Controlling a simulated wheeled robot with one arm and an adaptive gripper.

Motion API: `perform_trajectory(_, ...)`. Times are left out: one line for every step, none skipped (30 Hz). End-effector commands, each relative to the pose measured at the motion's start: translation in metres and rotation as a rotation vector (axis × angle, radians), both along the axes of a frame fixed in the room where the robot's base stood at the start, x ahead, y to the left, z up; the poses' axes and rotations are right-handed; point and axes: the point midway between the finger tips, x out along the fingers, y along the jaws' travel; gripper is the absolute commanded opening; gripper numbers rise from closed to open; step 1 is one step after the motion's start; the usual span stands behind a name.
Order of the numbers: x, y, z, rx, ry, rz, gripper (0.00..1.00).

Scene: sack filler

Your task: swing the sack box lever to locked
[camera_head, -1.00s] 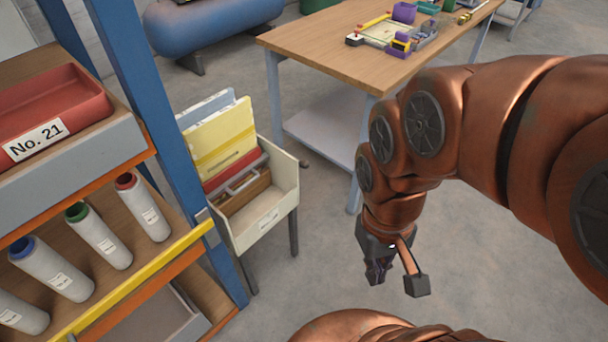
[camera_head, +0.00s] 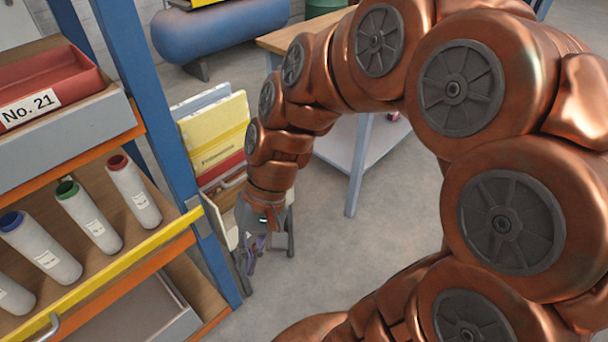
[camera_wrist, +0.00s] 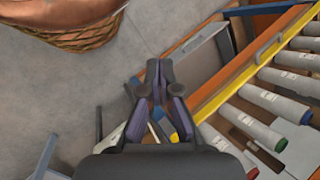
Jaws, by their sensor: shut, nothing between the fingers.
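In the wrist view the fingertips (camera_wrist: 159,76) meet beside the rack. Whether they touch the box cannot be told. I cannot make out the lever or its position.
The rack's blue post (camera_head: 150,110) and yellow rail (camera_head: 130,268) are close on the left. Several thread spools (camera_head: 133,190) and a red tray (camera_head: 45,88) sit on its shelves. A wooden table (camera_head: 300,38) stands behind my arm. Floor to the right of the box is clear.

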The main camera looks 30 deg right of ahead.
Motion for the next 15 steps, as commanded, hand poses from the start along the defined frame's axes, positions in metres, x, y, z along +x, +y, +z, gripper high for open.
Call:
perform_trajectory(0.014,0.005,-0.012,0.054,0.014,-0.046,0.0)
perform_trajectory(0.023,0.008,-0.015,0.087,0.022,-0.076,0.0)
perform_trajectory(0.035,0.011,-0.018,0.13,0.031,-0.115,0.0)
perform_trajectory(0.044,0.013,-0.02,0.162,0.038,-0.146,0.0)
perform_trajectory(0.053,0.014,-0.022,0.194,0.044,-0.178,0.0)
perform_trajectory(0.065,0.015,-0.026,0.237,0.056,-0.22,0.0)
perform_trajectory(0.075,0.016,-0.028,0.269,0.065,-0.253,0.0)
perform_trajectory(0.084,0.015,-0.031,0.302,0.071,-0.286,0.0)
perform_trajectory(0.097,0.013,-0.034,0.343,0.082,-0.332,0.0)
perform_trajectory(0.107,0.012,-0.037,0.375,0.091,-0.367,0.0)
perform_trajectory(0.117,0.009,-0.04,0.407,0.097,-0.404,0.0)
perform_trajectory(0.131,0.004,-0.043,0.447,0.105,-0.452,0.0)
perform_trajectory(0.142,-0.001,-0.047,0.478,0.112,-0.492,0.0)
perform_trajectory(0.152,-0.006,-0.05,0.509,0.119,-0.531,0.0)
perform_trajectory(0.166,-0.014,-0.055,0.548,0.126,-0.583,0.0)
